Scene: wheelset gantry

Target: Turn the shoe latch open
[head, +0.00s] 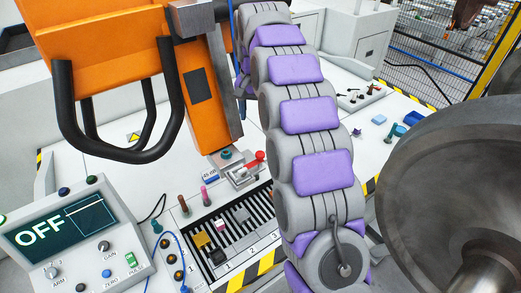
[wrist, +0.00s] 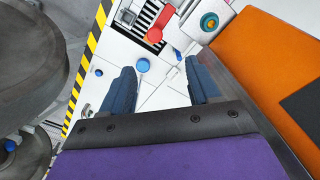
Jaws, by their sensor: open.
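The shoe latch appears to be the red-handled lever (head: 254,161) on a small metal block beside the foot of the orange arm in the head view. It also shows in the wrist view as a red handle (wrist: 158,28) at the top, lying at a slant. My gripper (wrist: 158,66) is open and empty in the wrist view, its two dark blue fingers well apart. The red handle lies beyond the fingertips, and no contact shows. In the head view my gripper is mostly hidden behind my arm.
An orange arm (head: 195,85) with black bars stands close left of my arm. A teal-rimmed knob (wrist: 209,22) sits near the latch. A slotted tray (head: 262,222) with small parts, a control box reading OFF (head: 70,228) and a large grey wheel (head: 440,180) are around.

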